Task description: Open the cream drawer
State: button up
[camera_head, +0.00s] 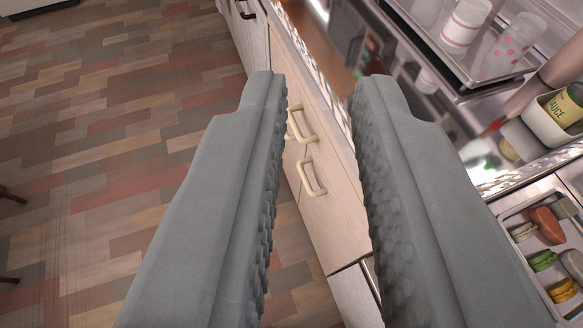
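The cream drawer front (325,222) shows between and beyond the fingers, in the side of a counter that runs diagonally. It looks shut, flush with the counter side. One pale curved handle (313,178) and a second similar handle (302,125) stand out from the cream fronts. I cannot tell where one front ends and the other begins. My gripper (318,82) is open, its two grey ridged fingers wide apart with nothing between them. The handles lie beyond it in the gap, nearer the left finger, and look apart from it. The fingers hide parts of the cream fronts.
A metal tray (478,80) with cups, including a striped cup (466,22), stands at upper right. A sauce jar (570,102) and a tray of macarons (545,258) are at right. The patterned floor (105,150) at left is mostly clear.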

jog(key=w+a+f+n+g+h, duration=0.1)
jog(key=w+a+f+g+h, duration=0.15)
jog(key=w+f+g, duration=0.6)
jog(key=n+h, duration=0.3)
jog(key=h, duration=0.9)
send_near(294, 124)
jog(key=shift+t, duration=0.45)
jog(key=x, duration=0.6)
jog(key=f+x, duration=0.1)
jog(key=x, duration=0.3)
jog(key=shift+s+d, duration=0.1)
jog(key=shift+s, duration=0.15)
grip_shut()
